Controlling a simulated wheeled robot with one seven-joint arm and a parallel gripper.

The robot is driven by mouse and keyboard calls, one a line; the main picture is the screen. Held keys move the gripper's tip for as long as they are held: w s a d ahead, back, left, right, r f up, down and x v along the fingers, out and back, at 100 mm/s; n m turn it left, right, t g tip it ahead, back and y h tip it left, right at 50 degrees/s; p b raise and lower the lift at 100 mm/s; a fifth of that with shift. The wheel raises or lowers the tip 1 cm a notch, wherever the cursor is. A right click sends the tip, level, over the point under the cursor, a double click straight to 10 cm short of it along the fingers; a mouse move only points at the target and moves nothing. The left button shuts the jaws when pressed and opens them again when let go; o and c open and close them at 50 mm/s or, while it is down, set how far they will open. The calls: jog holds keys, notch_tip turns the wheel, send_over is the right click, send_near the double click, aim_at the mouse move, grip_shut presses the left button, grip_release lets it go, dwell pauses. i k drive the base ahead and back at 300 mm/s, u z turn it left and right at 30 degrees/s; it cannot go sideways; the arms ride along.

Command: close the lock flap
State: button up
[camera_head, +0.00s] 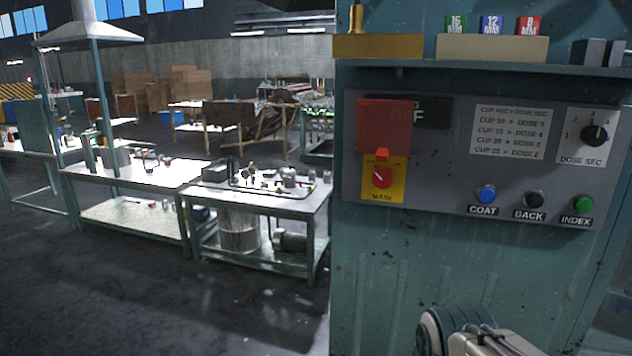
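The lock flap (384,126) is a red, see-through-looking square plate on the grey control panel. It stands up above the main switch and covers the left part of the dark display, where only the end of the word OFF shows. A small red tab (382,154) sits at its lower edge. Below it, the main switch (382,176) has a red round knob on a yellow plate marked MAIN, uncovered. Part of my arm shows at the bottom edge, below the panel and apart from the flap. My gripper's fingers are not in view.
The panel (440,190) also holds a blue COAT button (487,194), a black BACK button (535,199), a green INDEX button (583,204) and a dose dial (595,135). A shelf (480,66) juts out above. Workbenches (265,200) stand at left, with open floor before them.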

aim_at(382, 124)
jog(key=u, duration=1.35)
jog(key=i, duration=2.9)
jog(key=z, duration=4.35)
jog(key=i, duration=0.55)
jog(key=z, duration=0.1)
